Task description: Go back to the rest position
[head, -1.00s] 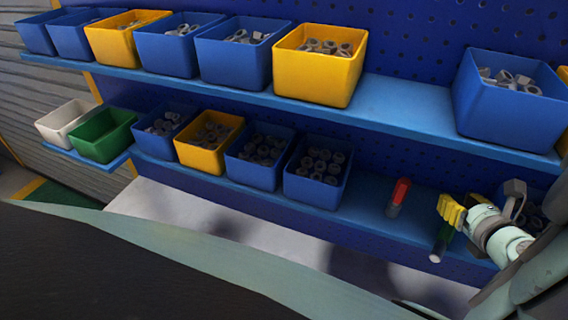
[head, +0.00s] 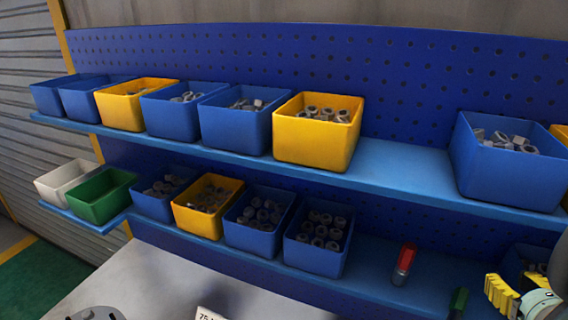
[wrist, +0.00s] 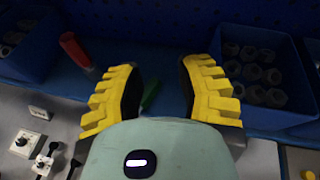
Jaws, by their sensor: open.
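My gripper (head: 503,296) shows at the lower right of the head view, in front of the lower shelf, with part of my arm cut off by the frame edge. In the wrist view my gripper (wrist: 160,88) has its two yellow ribbed fingers spread apart, with nothing held between them. A green-handled tool (wrist: 151,96) shows beyond the gap between the fingers; it also shows in the head view (head: 459,303), left of the gripper.
Blue and yellow bins of metal parts line the upper shelf (head: 400,168) and lower shelf (head: 385,280). A white bin (head: 66,180) and a green bin (head: 102,196) sit at the left. A pale worktop (head: 150,275) lies below. Small fittings (wrist: 27,142) show in the wrist view.

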